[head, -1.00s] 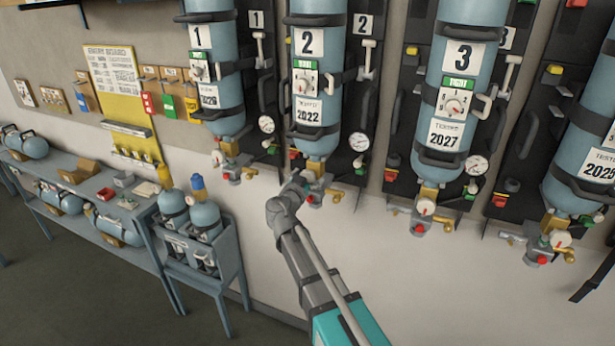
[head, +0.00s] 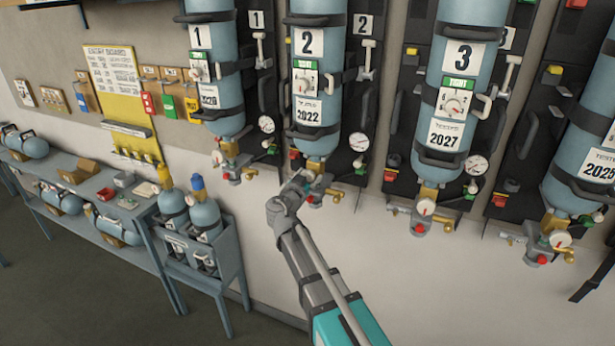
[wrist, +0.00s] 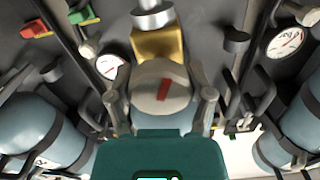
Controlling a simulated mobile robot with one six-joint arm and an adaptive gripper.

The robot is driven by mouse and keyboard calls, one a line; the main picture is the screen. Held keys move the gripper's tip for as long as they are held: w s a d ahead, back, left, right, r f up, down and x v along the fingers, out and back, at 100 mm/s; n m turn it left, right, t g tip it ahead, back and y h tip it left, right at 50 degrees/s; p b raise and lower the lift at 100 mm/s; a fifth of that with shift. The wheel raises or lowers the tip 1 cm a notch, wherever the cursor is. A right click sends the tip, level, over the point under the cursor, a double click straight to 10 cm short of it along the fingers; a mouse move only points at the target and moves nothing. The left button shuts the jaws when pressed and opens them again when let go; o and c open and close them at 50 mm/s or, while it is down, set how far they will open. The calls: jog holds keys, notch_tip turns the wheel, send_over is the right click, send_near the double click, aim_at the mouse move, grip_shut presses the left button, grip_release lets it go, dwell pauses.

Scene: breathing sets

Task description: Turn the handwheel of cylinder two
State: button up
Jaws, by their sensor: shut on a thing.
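Cylinder two (head: 318,70) is a light blue bottle hung upside down on the wall, marked 2 and 2022. Its brass valve is at the bottom. In the wrist view the handwheel (wrist: 163,88) is a pale round knob with a red mark, below the brass valve neck (wrist: 158,45). My gripper (head: 302,181) is at that valve in the head view, reaching up from below. In the wrist view its two grey fingers (wrist: 164,105) stand on either side of the handwheel and are shut on it. In the head view my gripper partly hides the handwheel.
Cylinder one (head: 212,70) hangs to the left and cylinder three (head: 465,70) to the right, each with its own valve. A pressure gauge (head: 359,142) sits right of cylinder two. A rack with bottles (head: 205,250) stands lower left. The wall below the valves is clear.

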jog(key=shift+n, duration=2.3)
jog(key=o, duration=1.1)
jog(key=shift+v, duration=6)
